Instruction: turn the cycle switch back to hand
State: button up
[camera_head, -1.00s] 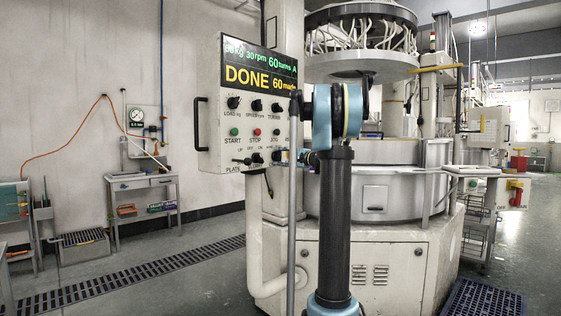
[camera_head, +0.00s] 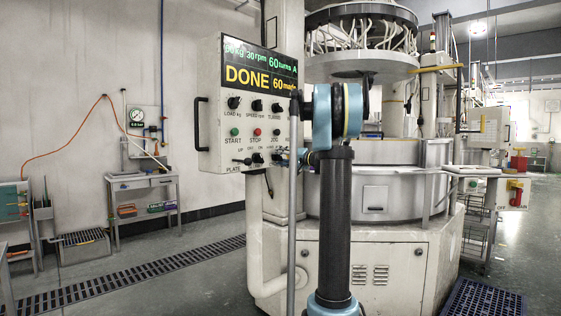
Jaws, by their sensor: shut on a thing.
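The control panel (camera_head: 213,135) is a pale box with a black display reading DONE and 60 made. Knobs and buttons sit below the display. The cycle switch is in the bottom row at the panel's right side, largely hidden by my gripper (camera_head: 281,157). My gripper shows small, at the panel face, shut on the cycle switch. My blue and black arm stands in front and covers the panel's right edge. The switch's pointer and its label are too small and covered to read. The plate lever (camera_head: 241,160) is left of my gripper.
A handle (camera_head: 197,124) sticks out from the panel's left side. The large lapping machine (camera_head: 385,240) stands behind my arm. A small bench (camera_head: 140,181) stands by the left wall. A side box with a red switch (camera_head: 514,192) is at the right.

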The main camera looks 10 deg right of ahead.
dwell(0.4)
jog(key=o, duration=1.1)
jog(key=shift+w+f, duration=0.1)
jog(key=shift+c, duration=0.2)
jog(key=v, duration=1.2)
